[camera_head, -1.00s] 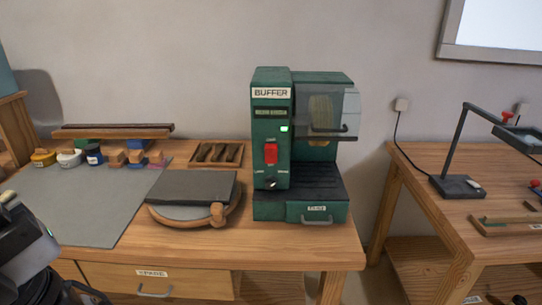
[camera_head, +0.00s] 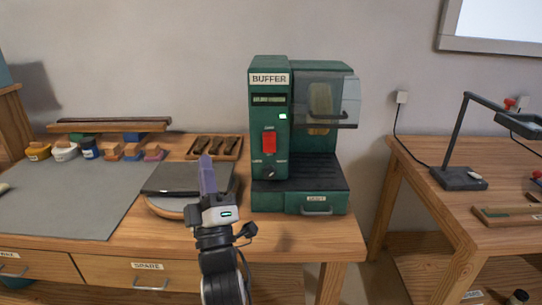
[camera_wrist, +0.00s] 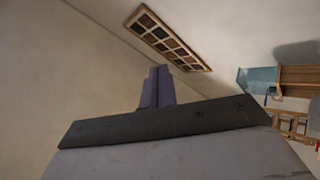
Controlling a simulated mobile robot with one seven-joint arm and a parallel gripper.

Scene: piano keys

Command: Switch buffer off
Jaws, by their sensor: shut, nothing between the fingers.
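The green buffer machine (camera_head: 271,215) stands on the wooden bench, with a sign reading BUFFER (camera_head: 269,79) on its tall left column. Below the sign are a dark display, a lit pale-green indicator (camera_head: 283,116), a red rocker switch (camera_head: 269,142) and a dark round knob (camera_head: 270,173). A clear guard (camera_head: 325,100) covers the wheel on its right side. My gripper (camera_head: 207,160) is shut and empty, pointing up in front of the machine, left of the red switch and apart from it.
A wooden tray of tools (camera_head: 232,150) sits left of the machine. A grey mat (camera_head: 60,205) covers the left bench. A second bench (camera_head: 490,160) with a lamp (camera_head: 460,178) stands at right.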

